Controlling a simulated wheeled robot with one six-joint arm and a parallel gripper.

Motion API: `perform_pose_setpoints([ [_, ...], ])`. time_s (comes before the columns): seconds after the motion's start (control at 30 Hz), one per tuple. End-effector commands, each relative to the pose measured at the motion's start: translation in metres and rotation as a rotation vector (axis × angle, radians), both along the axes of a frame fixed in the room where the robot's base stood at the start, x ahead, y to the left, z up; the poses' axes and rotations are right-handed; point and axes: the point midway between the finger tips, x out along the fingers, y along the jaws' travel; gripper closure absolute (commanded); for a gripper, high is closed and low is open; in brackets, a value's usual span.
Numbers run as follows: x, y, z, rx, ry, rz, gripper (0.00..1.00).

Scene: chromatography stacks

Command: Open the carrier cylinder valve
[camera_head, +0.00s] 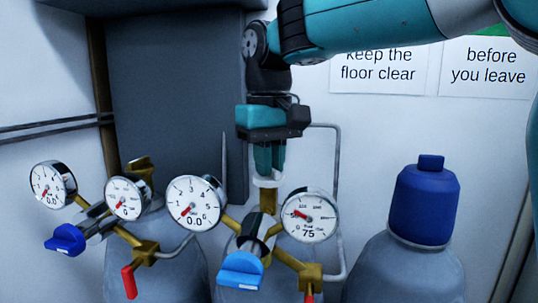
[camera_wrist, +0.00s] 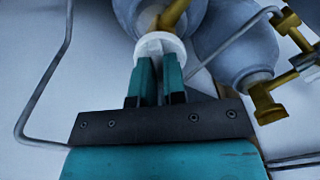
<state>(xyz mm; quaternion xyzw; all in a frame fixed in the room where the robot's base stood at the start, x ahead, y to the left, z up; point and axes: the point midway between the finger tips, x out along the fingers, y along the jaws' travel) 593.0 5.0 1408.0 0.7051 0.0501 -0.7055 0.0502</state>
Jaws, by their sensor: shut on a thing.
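My gripper (camera_head: 268,168) points straight down over the middle grey gas cylinder (camera_head: 232,285). Its teal fingers are shut on the white valve handwheel (camera_head: 267,182) on top of the brass valve stem (camera_head: 268,200). In the wrist view the fingertips (camera_wrist: 157,68) grip the white handwheel (camera_wrist: 160,42) from both sides. The regulator below has a left gauge (camera_head: 194,203) reading 0.0 and a right gauge (camera_head: 309,215) reading 75. Its blue knob (camera_head: 240,270) faces forward. No label naming the carrier cylinder is visible.
At left, another cylinder (camera_head: 165,270) carries a regulator with two gauges (camera_head: 53,185), a blue knob (camera_head: 66,240) and a red-handled valve (camera_head: 129,282). A blue-capped cylinder (camera_head: 425,205) stands at right. A bent grey pipe (camera_head: 337,180) runs close beside my gripper.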

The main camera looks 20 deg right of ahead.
Motion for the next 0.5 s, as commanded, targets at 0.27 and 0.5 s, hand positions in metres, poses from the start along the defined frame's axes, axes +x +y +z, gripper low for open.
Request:
perform_pose_setpoints([
  [0.27,0.0001,0.0000,0.0019,0.000,-0.001,0.261,1.00],
  [0.5,0.0000,0.0000,0.0016,0.000,0.000,0.484,1.00],
])
